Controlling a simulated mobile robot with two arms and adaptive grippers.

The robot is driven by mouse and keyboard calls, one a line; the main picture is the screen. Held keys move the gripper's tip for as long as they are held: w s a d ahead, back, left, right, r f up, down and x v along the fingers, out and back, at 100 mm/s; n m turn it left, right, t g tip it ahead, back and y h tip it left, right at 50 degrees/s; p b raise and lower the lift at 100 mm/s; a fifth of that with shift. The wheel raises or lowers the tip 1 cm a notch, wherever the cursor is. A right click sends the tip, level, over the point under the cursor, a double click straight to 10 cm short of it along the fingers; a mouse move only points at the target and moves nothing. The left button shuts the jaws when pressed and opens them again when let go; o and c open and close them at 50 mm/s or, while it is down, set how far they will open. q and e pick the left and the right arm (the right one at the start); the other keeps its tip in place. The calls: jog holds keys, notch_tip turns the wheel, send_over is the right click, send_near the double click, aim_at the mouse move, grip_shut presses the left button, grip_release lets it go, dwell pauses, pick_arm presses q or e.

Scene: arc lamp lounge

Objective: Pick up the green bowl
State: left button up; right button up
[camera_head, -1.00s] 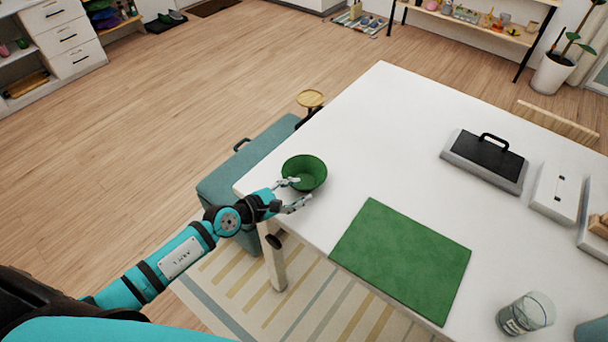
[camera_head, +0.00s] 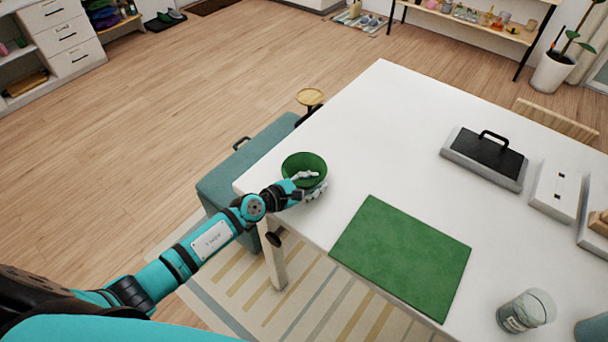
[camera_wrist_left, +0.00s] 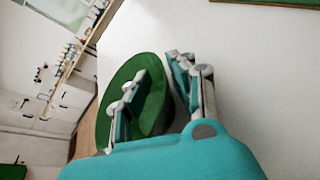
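The green bowl (camera_head: 297,163) stands upright on the near left corner of the white table (camera_head: 385,120). My left gripper (camera_head: 317,182) is at the bowl's near right rim, with one finger over the inside and the other outside. In the left wrist view, the green bowl (camera_wrist_left: 122,85) is partly hidden by the fingers of my left gripper (camera_wrist_left: 162,66). The bowl's wall lies between the fingers, which look open with a gap visible. My right gripper is in neither view.
A green mat (camera_head: 400,258) lies right of the bowl. A glass jar (camera_head: 527,311) stands near the front, and a black-topped tray with a handle (camera_head: 485,160) lies farther back. A teal bench (camera_head: 225,185) sits beside the table's left edge.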

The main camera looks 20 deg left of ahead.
pick_arm(q)
grip_shut()
jog(key=shift+w, duration=0.1)
